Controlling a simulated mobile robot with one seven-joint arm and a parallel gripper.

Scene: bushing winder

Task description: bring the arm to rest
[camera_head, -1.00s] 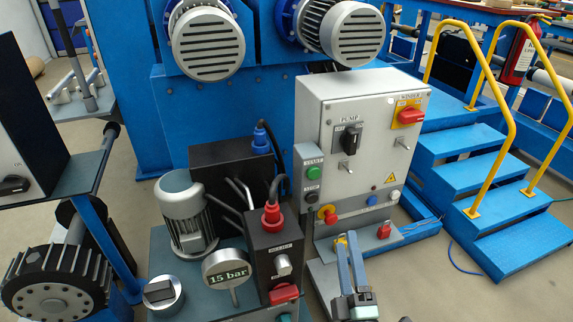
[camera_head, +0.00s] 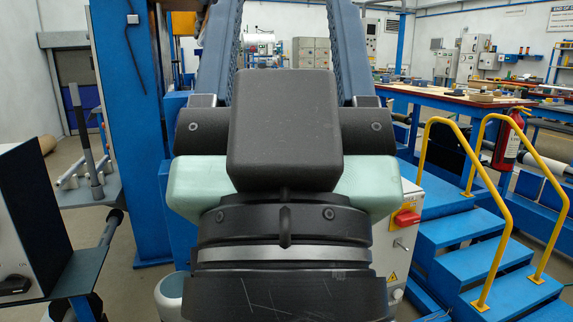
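My gripper (camera_head: 284,25) is large and close in the middle of the head view, pointing up. Its black and pale green body fills the lower centre. Its two blue-grey fingers stand wide apart and run up to the top edge, where their tips are cut off. Nothing shows between them except the distant room. The gripper and wrist hide most of the machine behind, including most of the grey control box (camera_head: 410,195), whose right side with a red switch still shows.
Blue steps (camera_head: 475,262) with yellow handrails (camera_head: 497,210) stand at the right, beside a fire extinguisher (camera_head: 507,142). A dark shelf (camera_head: 75,272) is at the left, near a blue column (camera_head: 130,110). A long workbench (camera_head: 455,95) is at the back right.

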